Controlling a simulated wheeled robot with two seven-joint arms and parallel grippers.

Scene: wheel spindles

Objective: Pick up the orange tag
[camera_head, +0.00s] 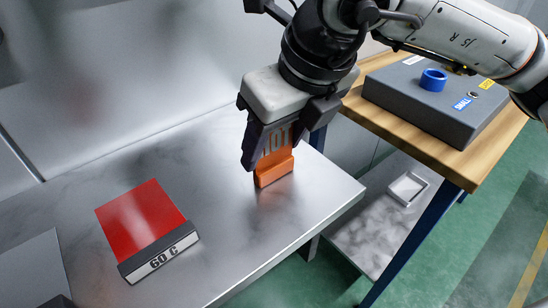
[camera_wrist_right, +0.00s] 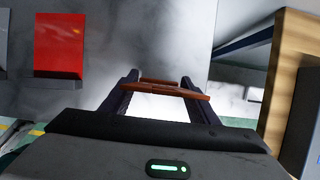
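The orange tag (camera_head: 274,171) stands upright near the right end of the grey metal table, with pale lettering on its upper part. My right gripper (camera_head: 276,150) points down over it, one finger on each side of its upper part. In the right wrist view the tag (camera_wrist_right: 168,88) shows as a narrow orange-brown strip between the fingers. Whether the fingers press on it is unclear. The tag's foot is at or very near the tabletop.
A red sign with a dark base marked "60 C" (camera_head: 141,220) lies left on the metal table (camera_head: 225,235). A white tray (camera_head: 407,188) sits on a lower shelf.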

